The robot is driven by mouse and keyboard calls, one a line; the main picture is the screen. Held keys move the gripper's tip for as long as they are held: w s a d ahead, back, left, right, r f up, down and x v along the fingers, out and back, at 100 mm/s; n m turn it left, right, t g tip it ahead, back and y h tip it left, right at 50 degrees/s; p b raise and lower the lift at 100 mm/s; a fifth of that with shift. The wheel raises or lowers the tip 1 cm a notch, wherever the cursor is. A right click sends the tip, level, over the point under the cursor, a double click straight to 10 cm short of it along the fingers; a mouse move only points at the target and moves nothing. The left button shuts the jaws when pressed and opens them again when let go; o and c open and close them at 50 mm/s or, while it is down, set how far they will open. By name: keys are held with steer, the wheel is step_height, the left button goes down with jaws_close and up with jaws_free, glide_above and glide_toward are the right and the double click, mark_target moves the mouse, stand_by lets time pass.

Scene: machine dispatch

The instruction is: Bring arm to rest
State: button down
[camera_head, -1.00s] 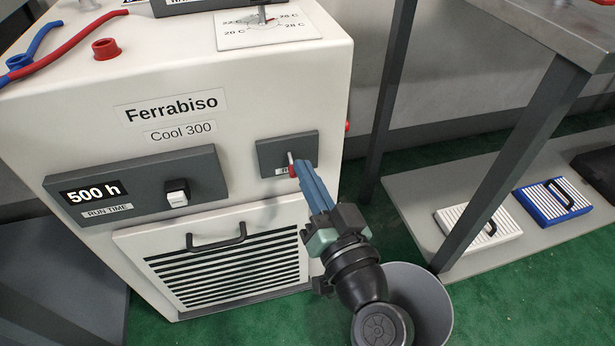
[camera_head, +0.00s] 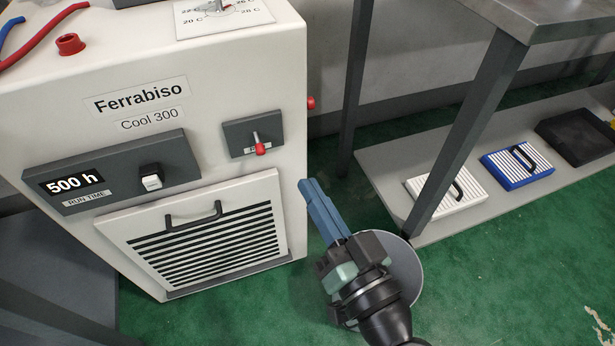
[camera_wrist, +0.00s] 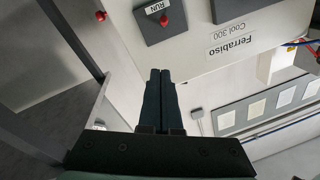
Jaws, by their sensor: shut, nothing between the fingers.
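My gripper (camera_head: 308,186) is shut and empty, its blue fingers together. It is in the air beside the right side of the white Ferrabiso Cool 300 machine (camera_head: 215,75), apart from the red-tipped lever (camera_head: 260,148) on the small dark panel. In the head view my arm comes up from the bottom edge. In the wrist view the shut fingers (camera_wrist: 160,74) point up the picture, with the upside-down machine front (camera_wrist: 215,58) beyond and the red knob (camera_wrist: 164,21) of the lever above them.
A grey bin (camera_head: 408,272) stands on the green floor partly behind my wrist. A metal table (camera_head: 545,22) is at right; its low shelf (camera_head: 385,170) holds a white filter (camera_head: 440,195), a blue filter (camera_head: 510,168) and a dark tray (camera_head: 575,140).

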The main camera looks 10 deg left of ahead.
stand_by(0.5)
steer(key=w+d+r+t+h+p, duration=0.1)
steer(key=w+r+t+h, duration=0.15)
steer(key=r, duration=0.85)
steer(key=w+d+r+t+h+p, duration=0.1)
steer(key=w+r+t+h, duration=0.2)
steer(key=r, duration=0.9)
steer(key=s+d+r+m+t+h, duration=0.1)
steer(key=s+d+r+t+h, duration=0.2)
steer(key=r, duration=0.7)
steer(key=s+d+r+m+t+h, duration=0.1)
steer(key=s+r+m+t+h, duration=0.25)
steer(key=r, duration=0.65)
step_height(320, 180, up, 39)
steer(key=s+n+p, duration=0.1)
steer(key=p, duration=3.8)
steer(key=shift+s+d+f+t, duration=0.15)
steer(key=shift+s+d+t, duration=0.1)
steer(key=shift+t, duration=0.15)
steer(key=shift+a+n, duration=0.1)
steer(key=shift+n, duration=0.15)
